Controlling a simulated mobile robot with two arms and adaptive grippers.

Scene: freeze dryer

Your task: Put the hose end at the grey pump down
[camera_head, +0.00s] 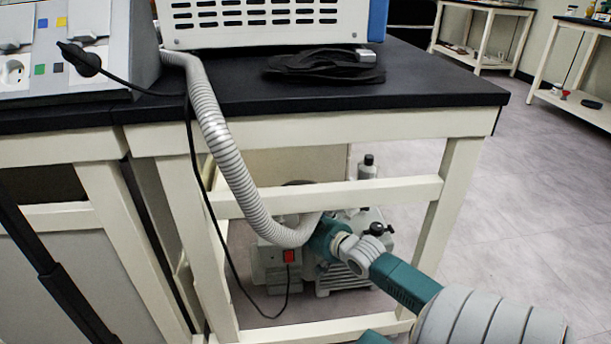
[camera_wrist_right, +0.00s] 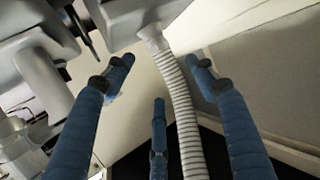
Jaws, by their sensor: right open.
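My right gripper (camera_head: 325,238) is at the hose's lower end by the pump. In the wrist view its blue fingers (camera_wrist_right: 160,75) are open, spread around the hose.
A black cable (camera_head: 212,215) hangs beside the hose down to the pump's red switch (camera_head: 289,256). The floor at right is clear.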

